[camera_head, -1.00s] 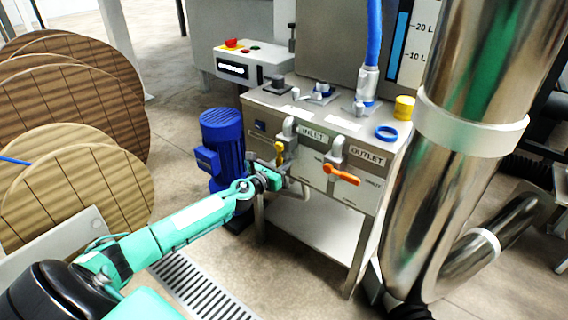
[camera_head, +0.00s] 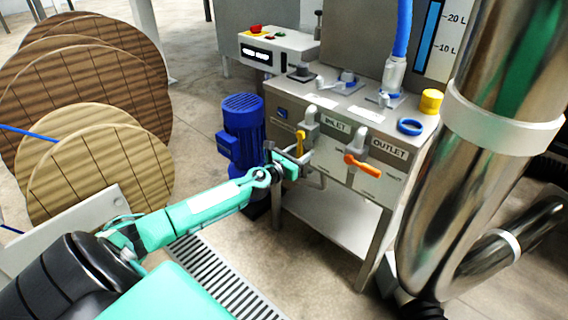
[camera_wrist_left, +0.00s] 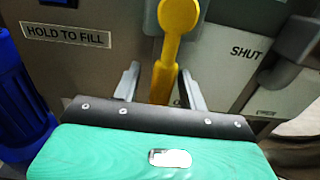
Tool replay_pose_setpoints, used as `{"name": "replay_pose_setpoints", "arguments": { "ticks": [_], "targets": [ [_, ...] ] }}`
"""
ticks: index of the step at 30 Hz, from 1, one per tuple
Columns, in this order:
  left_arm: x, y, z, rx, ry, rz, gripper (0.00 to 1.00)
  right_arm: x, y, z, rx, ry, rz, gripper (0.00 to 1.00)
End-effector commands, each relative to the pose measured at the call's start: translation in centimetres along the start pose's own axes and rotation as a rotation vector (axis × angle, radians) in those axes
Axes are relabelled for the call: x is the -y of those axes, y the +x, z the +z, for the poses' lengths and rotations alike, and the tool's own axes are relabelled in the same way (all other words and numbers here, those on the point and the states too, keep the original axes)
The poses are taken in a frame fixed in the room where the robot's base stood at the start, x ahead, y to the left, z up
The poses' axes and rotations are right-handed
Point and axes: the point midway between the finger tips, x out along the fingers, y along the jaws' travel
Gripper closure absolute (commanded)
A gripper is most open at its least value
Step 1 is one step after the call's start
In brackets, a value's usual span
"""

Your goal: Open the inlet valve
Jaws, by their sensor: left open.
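The inlet valve has a yellow handle (camera_head: 300,144) below the INLET label (camera_head: 336,125) on the front of the grey cabinet. In the left wrist view the yellow handle (camera_wrist_left: 177,40) hangs down from its round top. My left gripper (camera_wrist_left: 164,85) is open, with one finger on each side of the handle's lower part; I cannot tell whether either touches it. In the head view my left gripper (camera_head: 294,158) is at the handle, partly hidden by its own wrist. The outlet valve's orange handle (camera_head: 362,164) lies to the right. My right gripper is not in view.
A blue motor (camera_head: 241,140) stands left of the cabinet (camera_head: 330,158). A large shiny pipe (camera_head: 470,160) rises at the right. Wooden reels (camera_head: 100,165) stand at the left. A blue ring (camera_head: 410,127) and a yellow cylinder (camera_head: 431,101) sit on the cabinet top.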

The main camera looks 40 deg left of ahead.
Motion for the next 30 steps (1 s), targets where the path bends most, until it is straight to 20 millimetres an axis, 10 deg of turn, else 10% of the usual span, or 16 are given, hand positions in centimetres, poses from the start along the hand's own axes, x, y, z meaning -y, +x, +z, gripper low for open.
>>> {"name": "replay_pose_setpoints", "arguments": {
  "ticks": [30],
  "targets": [
    [0.0, -12.2, 0.0, -0.001, 0.001, 0.0, 0.57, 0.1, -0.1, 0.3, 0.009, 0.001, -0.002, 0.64]
  ]
}}
